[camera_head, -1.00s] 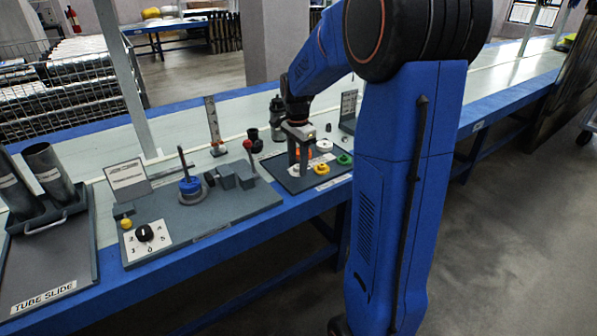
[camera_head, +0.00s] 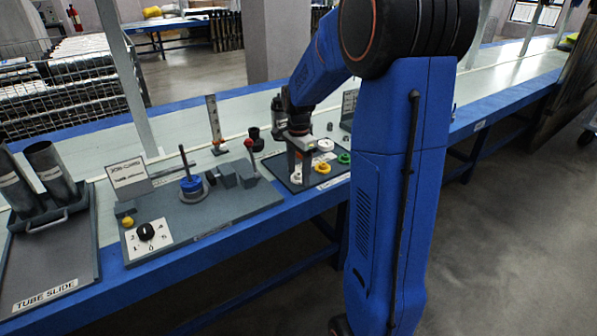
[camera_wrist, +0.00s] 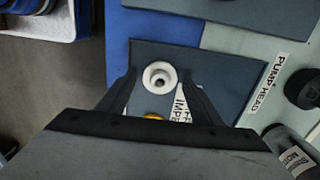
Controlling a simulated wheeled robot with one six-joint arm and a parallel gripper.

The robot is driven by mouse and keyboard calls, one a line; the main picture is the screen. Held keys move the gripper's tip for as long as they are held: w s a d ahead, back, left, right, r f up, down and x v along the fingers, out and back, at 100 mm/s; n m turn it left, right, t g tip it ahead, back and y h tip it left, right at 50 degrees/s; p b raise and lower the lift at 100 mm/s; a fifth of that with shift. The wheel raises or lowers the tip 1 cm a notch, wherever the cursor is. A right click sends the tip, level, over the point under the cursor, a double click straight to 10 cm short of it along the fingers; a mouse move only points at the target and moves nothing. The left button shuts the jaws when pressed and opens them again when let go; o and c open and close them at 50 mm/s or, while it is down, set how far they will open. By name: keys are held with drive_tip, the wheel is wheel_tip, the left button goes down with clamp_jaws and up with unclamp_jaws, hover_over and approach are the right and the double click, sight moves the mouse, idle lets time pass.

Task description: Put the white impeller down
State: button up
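The white impeller (camera_wrist: 159,77) is a round flanged ring with a dark centre hole. In the wrist view it lies between the fingertips of my gripper (camera_wrist: 160,74), with a narrow gap on each side. The fingers are apart and straddle it, over the dark impeller tray (camera_wrist: 222,70). In the head view my gripper (camera_head: 299,180) points down at the tray's near left part, and a bit of white shows by its fingers. I cannot tell whether the impeller touches the tray. A yellow impeller (camera_wrist: 154,117) is partly hidden by my gripper's palm.
In the head view a green impeller (camera_head: 344,158) and another white part (camera_head: 325,145) sit on the tray to the right. A grey station board (camera_head: 235,203) with a blue part and a red-tipped lever stands to the left.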

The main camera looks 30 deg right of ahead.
drive_tip(key=shift+r, duration=0.1)
wheel_tip(320, 180, up, 11)
drive_tip(key=s+a+r+n+t, duration=0.1)
drive_tip(key=s+a+r+n, duration=0.25)
drive_tip(key=s+a, duration=0.2)
drive_tip(key=s+a+f+n+t, duration=0.1)
drive_tip(key=s+a+n, duration=0.2)
drive_tip(key=s, duration=0.5)
drive_tip(key=s+a+f+n+t, duration=0.1)
drive_tip(key=s+a+f+n, duration=0.1)
drive_tip(key=s+n, duration=0.4)
drive_tip(key=s+a+f+n+t, duration=0.1)
drive_tip(key=s+a+n, duration=0.3)
drive_tip(key=s, duration=0.5)
drive_tip(key=shift+s+a+f+n+t, duration=0.15)
drive_tip(key=shift+s+f+n+t, duration=0.25)
drive_tip(key=shift+f+n, duration=0.15)
